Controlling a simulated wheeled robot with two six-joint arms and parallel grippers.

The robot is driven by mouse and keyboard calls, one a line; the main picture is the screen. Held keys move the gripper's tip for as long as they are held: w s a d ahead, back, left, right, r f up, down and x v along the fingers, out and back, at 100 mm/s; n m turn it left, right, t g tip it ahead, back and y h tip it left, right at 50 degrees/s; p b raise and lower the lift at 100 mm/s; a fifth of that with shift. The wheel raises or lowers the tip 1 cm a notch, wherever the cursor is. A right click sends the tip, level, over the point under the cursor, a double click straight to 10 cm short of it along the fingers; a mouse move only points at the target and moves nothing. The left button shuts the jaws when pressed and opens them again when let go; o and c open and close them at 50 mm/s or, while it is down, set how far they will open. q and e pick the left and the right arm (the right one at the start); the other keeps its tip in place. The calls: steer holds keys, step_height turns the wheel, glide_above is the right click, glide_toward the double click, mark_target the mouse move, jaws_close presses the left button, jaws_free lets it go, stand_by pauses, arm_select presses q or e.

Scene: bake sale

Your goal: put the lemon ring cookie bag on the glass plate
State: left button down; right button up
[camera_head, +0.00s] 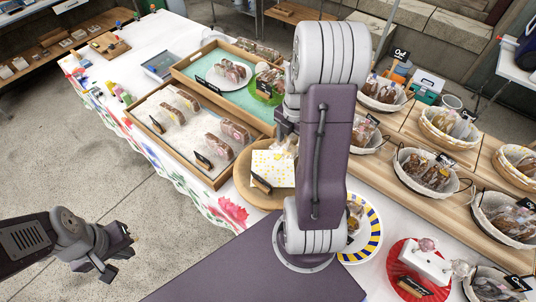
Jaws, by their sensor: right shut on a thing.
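My right arm fills the middle of the camera_head view. Its gripper (284,128) is mostly hidden behind my arm and points down near the round wooden board (242,184). It is shut on a small, clear cookie bag (286,146), only partly visible, above the board's yellow-patterned white paper. I cannot make out lemon rings in it. I cannot pick out the glass plate for sure; my arm covers part of the table. My left gripper (118,264) is open and empty at lower left, over the floor and away from the table.
A wooden tray (213,183) with bagged slices and a green-lined tray (186,73) lie left of my right arm. A yellow-and-blue-rimmed plate (373,235) and a red plate (400,284) are at lower right. Several baskets, including one in the middle (402,180), crowd the right.

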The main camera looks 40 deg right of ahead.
steer(key=w+a+f, duration=0.1)
steer(key=w, duration=0.1)
steer(key=w+a+f, duration=0.1)
steer(key=w+f, duration=0.1)
steer(key=w+a+f, duration=0.1)
steer(key=w+a, duration=0.1)
steer(key=shift+w+f+p, duration=0.2)
steer(key=shift+w+p, duration=0.1)
steer(key=shift+p, duration=0.05)
steer(key=shift+f, duration=2.1)
steer(key=shift+s+f, duration=0.1)
steer(key=o, duration=0.9)
